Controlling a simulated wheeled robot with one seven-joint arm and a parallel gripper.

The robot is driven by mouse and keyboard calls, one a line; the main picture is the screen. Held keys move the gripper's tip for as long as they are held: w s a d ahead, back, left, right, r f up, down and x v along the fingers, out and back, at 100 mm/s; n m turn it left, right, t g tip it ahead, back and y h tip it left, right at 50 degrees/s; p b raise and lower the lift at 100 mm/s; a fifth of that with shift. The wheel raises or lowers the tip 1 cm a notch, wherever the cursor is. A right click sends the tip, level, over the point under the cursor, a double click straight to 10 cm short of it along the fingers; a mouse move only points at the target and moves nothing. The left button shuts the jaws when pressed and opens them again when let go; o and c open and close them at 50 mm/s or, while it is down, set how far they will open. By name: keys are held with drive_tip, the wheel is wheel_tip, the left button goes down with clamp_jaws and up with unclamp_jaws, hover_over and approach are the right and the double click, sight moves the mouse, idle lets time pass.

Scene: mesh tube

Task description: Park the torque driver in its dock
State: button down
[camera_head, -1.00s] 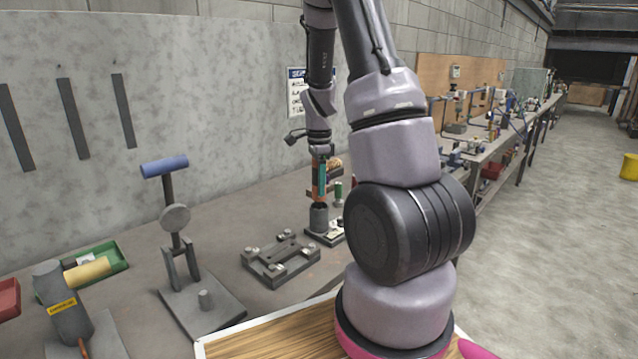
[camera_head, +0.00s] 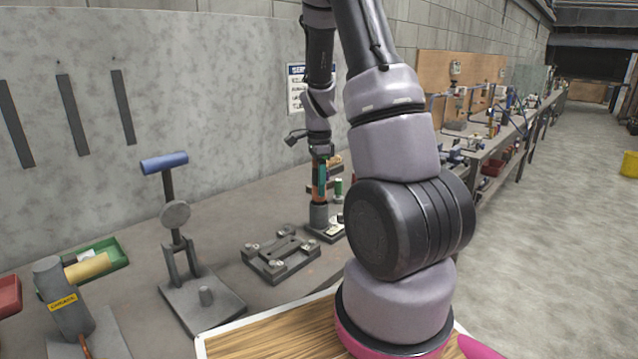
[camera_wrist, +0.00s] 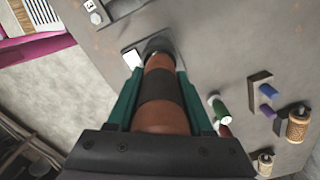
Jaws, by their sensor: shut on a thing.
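The torque driver (camera_head: 316,178) is an upright orange tool with a dark band. It also shows in the wrist view (camera_wrist: 161,100), running between the green fingers. My gripper (camera_head: 322,178) is shut on it. The dock (camera_head: 319,216) is a dark grey cup on a flat base plate, directly below the driver. In the wrist view the driver's far end meets the dark round dock (camera_wrist: 158,46). The driver's lower end is hidden at the cup, so I cannot tell how deep it sits.
A grey fixture plate (camera_head: 280,258) lies left of the dock. A toggle clamp with a blue handle (camera_head: 164,163) stands further left. A green bottle (camera_wrist: 219,107) and several small cylinders stand beside the gripper. A green tray (camera_head: 106,258) lies at far left.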

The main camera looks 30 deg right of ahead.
drive_tip(key=shift+f, duration=1.35)
idle(1.1)
drive_tip(key=shift+c, duration=1.1)
unclamp_jaws()
